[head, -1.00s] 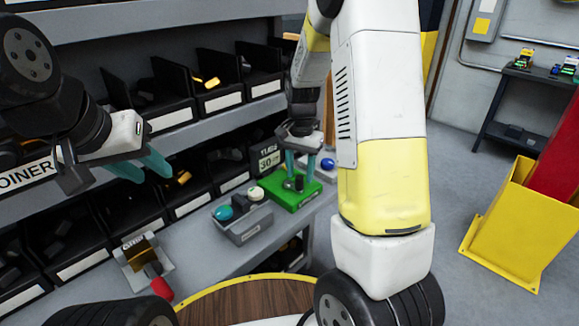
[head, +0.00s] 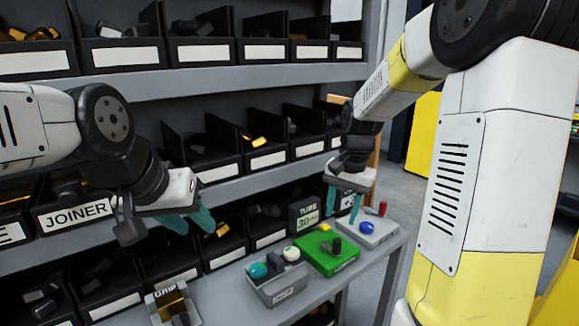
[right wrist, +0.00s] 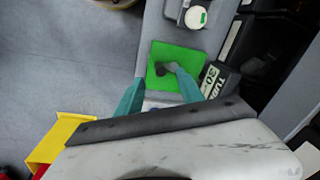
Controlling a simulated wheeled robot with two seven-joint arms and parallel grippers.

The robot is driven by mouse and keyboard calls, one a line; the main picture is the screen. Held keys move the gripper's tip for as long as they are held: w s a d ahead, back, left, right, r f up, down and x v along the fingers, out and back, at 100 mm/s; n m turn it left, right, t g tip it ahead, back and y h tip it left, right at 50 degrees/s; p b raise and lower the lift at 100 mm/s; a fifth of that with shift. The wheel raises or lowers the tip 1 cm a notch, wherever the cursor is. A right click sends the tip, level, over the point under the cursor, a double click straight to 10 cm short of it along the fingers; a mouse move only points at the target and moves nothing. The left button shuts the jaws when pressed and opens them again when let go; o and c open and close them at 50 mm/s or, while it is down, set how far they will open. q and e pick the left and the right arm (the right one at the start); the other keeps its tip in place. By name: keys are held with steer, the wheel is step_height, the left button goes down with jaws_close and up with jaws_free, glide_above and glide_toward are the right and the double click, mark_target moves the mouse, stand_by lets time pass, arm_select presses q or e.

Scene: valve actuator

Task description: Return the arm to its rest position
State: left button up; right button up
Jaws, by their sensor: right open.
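My right gripper (head: 342,208) is open and empty, above and behind the green block in the head view. In the right wrist view its teal fingers (right wrist: 160,88) stand apart, with the green block (right wrist: 190,56) beyond them. The green block (head: 318,262) sits on the grey bench and carries a dark knob-like part (head: 337,246) and a small yellow part (head: 325,227). My left gripper (head: 189,220) hangs at the left in front of the bins, its teal fingers apart with nothing seen between them.
A grey box with a teal and a white button (head: 278,288) and a light block with a blue button (head: 370,232) flank the green block. A "GRIP" holder (head: 172,302) stands at front left. Shelves of black bins (head: 268,160) rise behind. Open floor (head: 392,172) lies right.

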steer(key=s+a+r+n+t, duration=0.1)
steer(key=s+r+n+t, duration=0.1)
steer(key=s+r, duration=0.3)
steer(key=s+a+r+n+t+y, duration=0.1)
steer(key=s+r+n+t, duration=0.2)
steer(key=s, duration=1)
step_height(320, 180, up, 2)
steer(key=shift+a+r+n, duration=0.1)
steer(key=shift+a+n, duration=0.05)
steer(key=shift+n, duration=0.65)
stand_by(0.8)
